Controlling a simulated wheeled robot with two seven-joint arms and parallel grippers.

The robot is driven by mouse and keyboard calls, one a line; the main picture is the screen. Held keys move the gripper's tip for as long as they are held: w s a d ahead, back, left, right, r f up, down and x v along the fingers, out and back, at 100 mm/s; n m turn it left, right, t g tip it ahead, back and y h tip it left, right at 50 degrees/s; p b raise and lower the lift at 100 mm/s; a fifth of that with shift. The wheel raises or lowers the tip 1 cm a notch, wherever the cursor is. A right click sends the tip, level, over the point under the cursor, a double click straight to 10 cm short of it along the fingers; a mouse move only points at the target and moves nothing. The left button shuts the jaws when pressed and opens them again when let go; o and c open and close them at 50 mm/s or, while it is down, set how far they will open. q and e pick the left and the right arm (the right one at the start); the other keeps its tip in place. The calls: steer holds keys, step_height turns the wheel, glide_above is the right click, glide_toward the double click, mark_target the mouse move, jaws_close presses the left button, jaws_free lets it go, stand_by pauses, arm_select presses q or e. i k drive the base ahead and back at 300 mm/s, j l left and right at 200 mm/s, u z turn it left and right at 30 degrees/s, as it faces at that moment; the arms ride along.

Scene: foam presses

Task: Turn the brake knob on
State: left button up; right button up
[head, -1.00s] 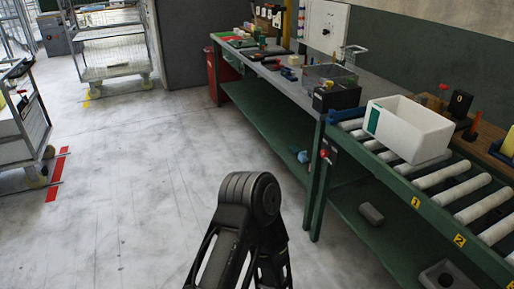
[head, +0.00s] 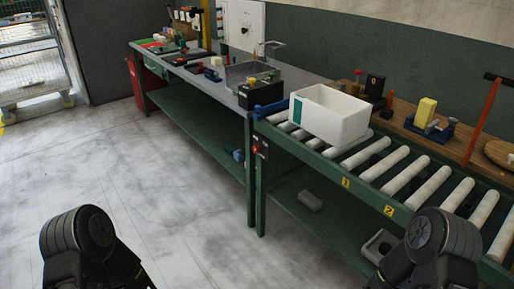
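I cannot tell for sure which part is the brake knob. A small red knob (head: 256,149) sits on a dark box on the conveyor frame's near left leg. A black block with a "0" mark (head: 375,84) stands on the wooden shelf behind the conveyor, and its details are too small to read. A white wall panel (head: 240,18) with a small dark dial hangs behind the bench. Only dark rounded links of my two arms show, at the bottom left and bottom right. Neither gripper is in view.
A green roller conveyor (head: 386,210) carries a white bin (head: 330,113). It adjoins a long workbench (head: 205,78) with tools and a clear box. A yellow block (head: 425,112) and an orange-handled tool (head: 482,118) are on the wooden shelf. The floor (head: 160,190) in front is clear.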

mark_target(256, 149)
steer(key=i+j+z, duration=0.5)
steer(key=i+j, duration=0.25)
steer(key=i+j+z, duration=0.25)
steer(key=j, duration=0.25)
steer(key=i+j+z, duration=0.25)
steer(key=j, duration=0.3)
steer(key=i, duration=0.1)
